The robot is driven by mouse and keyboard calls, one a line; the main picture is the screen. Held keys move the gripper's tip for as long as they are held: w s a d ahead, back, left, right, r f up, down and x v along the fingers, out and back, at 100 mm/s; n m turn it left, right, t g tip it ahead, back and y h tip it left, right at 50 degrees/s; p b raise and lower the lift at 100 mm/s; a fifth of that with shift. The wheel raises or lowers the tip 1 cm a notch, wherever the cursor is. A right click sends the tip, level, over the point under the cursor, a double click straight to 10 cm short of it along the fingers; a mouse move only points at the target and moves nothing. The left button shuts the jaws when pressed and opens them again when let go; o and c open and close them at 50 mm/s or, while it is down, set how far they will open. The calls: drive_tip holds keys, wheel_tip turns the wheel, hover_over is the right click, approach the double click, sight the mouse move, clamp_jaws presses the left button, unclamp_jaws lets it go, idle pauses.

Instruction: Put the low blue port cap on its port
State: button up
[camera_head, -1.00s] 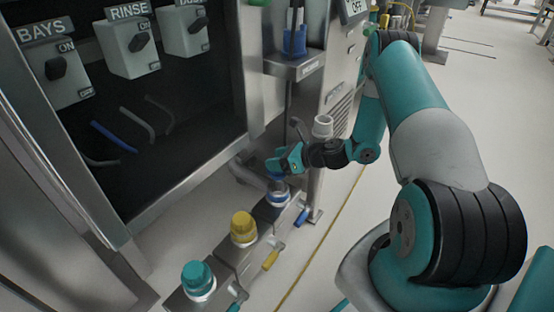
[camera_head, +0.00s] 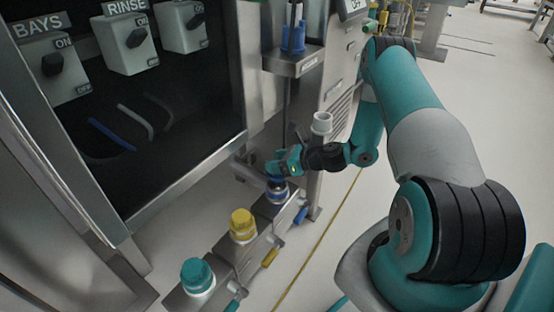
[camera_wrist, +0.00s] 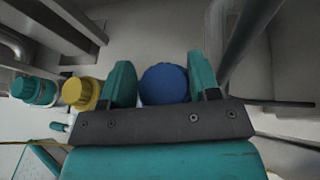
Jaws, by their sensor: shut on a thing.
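The low blue port cap (camera_wrist: 165,84) is between the two teal fingers of my gripper (camera_wrist: 163,85) in the wrist view, and the fingers are shut on it. In the head view my gripper (camera_head: 282,172) is right above the blue-banded port (camera_head: 277,190), and the blue cap (camera_head: 276,183) shows as a thin blue part at the port's top. My fingers partly hide the cap, and I cannot tell whether it is fully seated.
A yellow-capped port (camera_head: 242,224) and a teal-capped port (camera_head: 197,275) stand in the same row, nearer the camera. Coloured valve handles, such as the blue one (camera_head: 301,215), stick out to the right. A steel shelf (camera_head: 293,63) holds a blue item above.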

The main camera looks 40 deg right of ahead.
drive_tip(key=shift+f, duration=0.35)
drive_tip(key=shift+f+b, duration=0.7)
drive_tip(key=shift+f, duration=0.45)
drive_tip(key=shift+f+b, duration=0.4)
drive_tip(key=shift+f, duration=0.65)
idle(0.6)
drive_tip(key=o, duration=1.4)
drive_tip(key=shift+c, duration=0.2)
drive_tip(key=p+v, duration=0.7)
drive_tip(key=v, duration=1)
drive_tip(key=shift+s, duration=0.2)
drive_tip(key=shift+r, duration=0.15)
